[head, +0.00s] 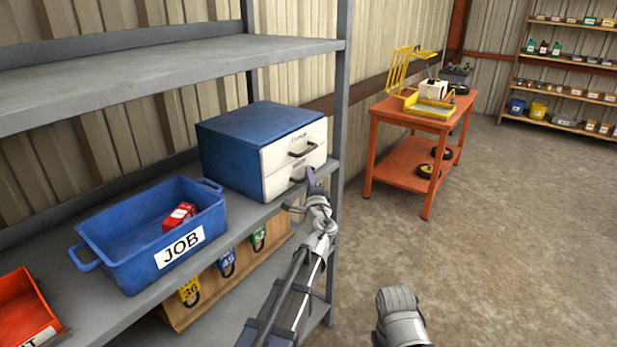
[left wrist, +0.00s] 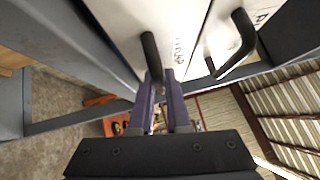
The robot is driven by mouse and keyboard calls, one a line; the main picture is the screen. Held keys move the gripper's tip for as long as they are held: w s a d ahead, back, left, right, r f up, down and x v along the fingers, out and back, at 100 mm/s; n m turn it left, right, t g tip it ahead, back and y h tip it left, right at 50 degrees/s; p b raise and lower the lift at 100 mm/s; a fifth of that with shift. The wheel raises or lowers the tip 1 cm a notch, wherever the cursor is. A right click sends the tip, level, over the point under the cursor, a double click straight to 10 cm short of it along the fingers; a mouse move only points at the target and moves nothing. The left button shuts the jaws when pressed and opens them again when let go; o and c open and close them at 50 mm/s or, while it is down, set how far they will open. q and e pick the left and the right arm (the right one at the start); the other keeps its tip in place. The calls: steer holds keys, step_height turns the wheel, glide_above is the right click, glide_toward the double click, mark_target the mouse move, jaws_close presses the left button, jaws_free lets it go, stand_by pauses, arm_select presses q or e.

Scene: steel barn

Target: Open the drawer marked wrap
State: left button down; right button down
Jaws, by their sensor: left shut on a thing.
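A blue cabinet (head: 232,160) with two white drawers stands on the grey shelf in the head view. The upper drawer (head: 277,156) and the lower drawer (head: 274,187) each have a dark bar handle and a small label I cannot read for certain. Both fronts look flush with the cabinet. My left gripper (head: 310,178) is at the lower drawer, its purple fingers shut on that drawer's handle (left wrist: 150,52). In the left wrist view the fingers partly hide the handle's end; the other handle (left wrist: 240,42) is free to the right.
A blue JOB bin (head: 128,262) holding a red item (head: 180,216) stands left of the cabinet, with a red bin (head: 22,310) nearer. A grey upright (head: 341,100) rises close beside the drawers. An orange cart (head: 420,112) stands beyond; the floor right is clear.

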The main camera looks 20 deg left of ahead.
stand_by(0.4)
arm_select(q)
steer(key=s+d, duration=0.2)
steer(key=d, duration=0.5)
steer(key=s+d, duration=0.3)
steer(key=d, duration=0.5)
steer(key=shift+s, duration=0.25)
arm_select(e)
steer(key=shift+s+d, duration=0.2)
steer(key=shift+d, duration=0.3)
steer(key=shift+s+d, duration=0.15)
steer(key=shift+d, duration=0.3)
arm_select(q)
steer(key=c, duration=1.2)
jaws_free()
steer(key=shift+o, duration=0.2)
